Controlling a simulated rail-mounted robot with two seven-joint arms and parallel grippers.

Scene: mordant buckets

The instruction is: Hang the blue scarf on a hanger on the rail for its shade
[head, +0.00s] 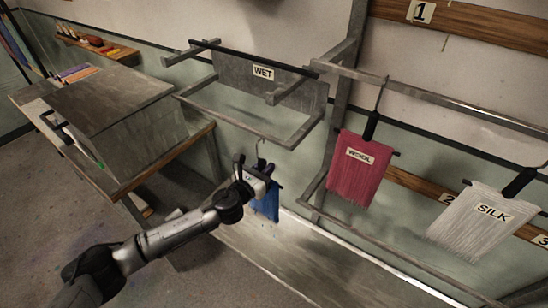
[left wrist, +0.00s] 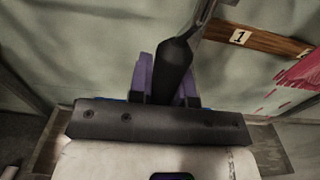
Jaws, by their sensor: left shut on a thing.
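The blue scarf (head: 267,206) hangs from a dark hanger whose metal hook (head: 261,150) points up. My left gripper (head: 257,178) is shut on the hanger, with the scarf just below it, partly hidden by the gripper. In the left wrist view the hanger's black neck (left wrist: 174,72) stands between the two purple fingers (left wrist: 163,88); only slivers of blue show there. The hook is in the air, below the rack labelled WET (head: 263,72). The long metal rail (head: 430,92) at the right carries other hangers. My right gripper is not in view.
A crimson cloth labelled WOOL (head: 361,170) and a white cloth labelled SILK (head: 484,222) hang on the right. A wooden board (head: 470,25) bears a number 1 plate. A grey box-like unit (head: 110,100) stands on a bench at left. Grey floor is open at lower left.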

